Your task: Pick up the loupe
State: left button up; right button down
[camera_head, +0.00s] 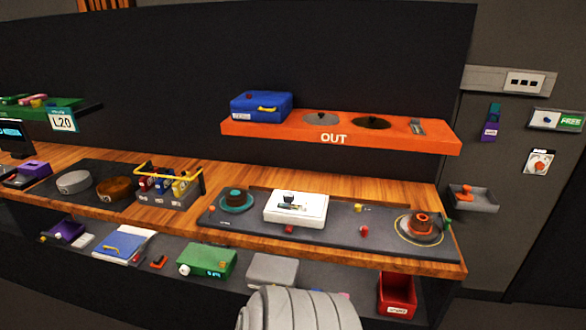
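I cannot tell for sure which thing is the loupe. On the dark grey mat (335,229) on the wooden bench, a round teal piece with a dark top (236,198) sits at the left. A white block (296,212) with a small dark part on top is in the middle. A round orange and dark piece (421,223) sits inside a yellow ring at the right. Small red and yellow pieces lie between them. Neither gripper is in view.
An orange shelf marked OUT (334,138) holds a blue case (261,107) and flat discs. A rack with a yellow handle (168,189) stands left of the mat. A lower shelf holds a green box (207,261) and a red bin (397,295). A grey tray (474,200) is on the right wall.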

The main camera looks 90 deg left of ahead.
aim_at(288, 197)
jog(key=u, duration=0.6)
jog(key=i, duration=0.8)
jog(key=u, duration=0.9)
